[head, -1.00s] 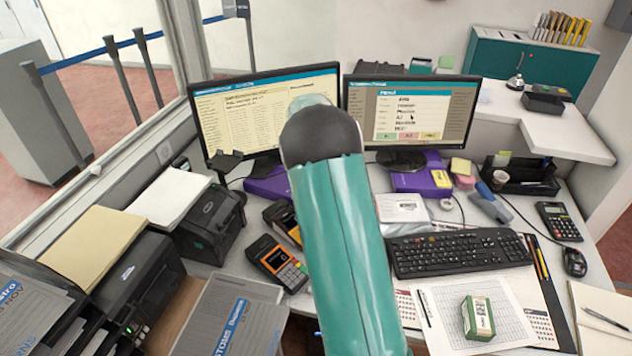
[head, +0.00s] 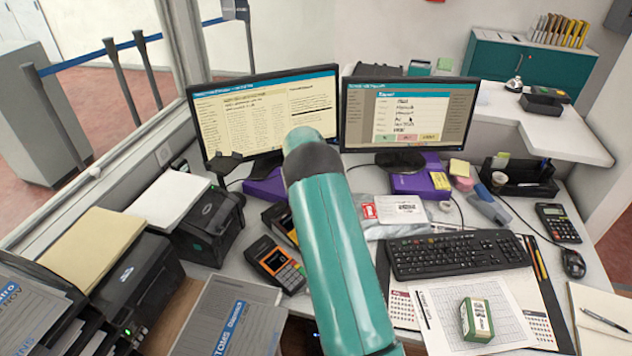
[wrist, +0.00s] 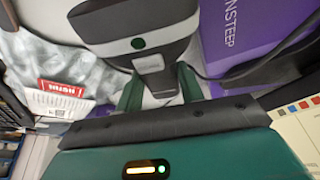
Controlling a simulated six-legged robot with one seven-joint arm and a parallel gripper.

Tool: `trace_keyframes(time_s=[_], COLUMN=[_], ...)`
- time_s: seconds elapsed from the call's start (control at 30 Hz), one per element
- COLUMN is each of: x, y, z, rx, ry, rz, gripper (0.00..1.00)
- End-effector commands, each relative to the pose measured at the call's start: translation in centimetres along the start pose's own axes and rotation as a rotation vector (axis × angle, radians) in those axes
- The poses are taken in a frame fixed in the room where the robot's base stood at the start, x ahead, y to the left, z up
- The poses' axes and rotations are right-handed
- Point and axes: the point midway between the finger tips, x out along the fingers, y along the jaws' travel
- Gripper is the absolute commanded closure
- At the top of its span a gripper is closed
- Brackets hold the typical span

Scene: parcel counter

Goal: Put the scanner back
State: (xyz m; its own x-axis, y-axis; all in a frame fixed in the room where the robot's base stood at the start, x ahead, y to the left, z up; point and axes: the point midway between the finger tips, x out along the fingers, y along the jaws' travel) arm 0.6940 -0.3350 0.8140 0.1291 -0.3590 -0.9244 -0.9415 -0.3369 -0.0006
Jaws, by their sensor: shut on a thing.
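A dark cable shows beside the scanner. In the head view my teal arm hides the gripper and the scanner. A small black stand-like object (head: 229,160) is in front of the left monitor; I cannot tell whether it is the scanner's holder.
Two monitors (head: 410,115) stand at the back. A clear plastic parcel bag (head: 400,212), purple boxes (head: 425,181) and a keyboard (head: 455,253) lie to the right of my arm. A card terminal (head: 273,263) and black printers (head: 208,228) are to its left. The desk is crowded.

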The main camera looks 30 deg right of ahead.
Motion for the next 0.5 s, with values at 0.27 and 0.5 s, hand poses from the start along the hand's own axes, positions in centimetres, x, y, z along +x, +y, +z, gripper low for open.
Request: trace_keyframes(time_s=[0.27,0.5], x=[0.4,1.0], y=[0.0,0.0], z=[0.2,0.5], rx=[0.0,0.0], ry=[0.0,0.0], rz=[0.0,0.0], gripper=[0.9,0.9])
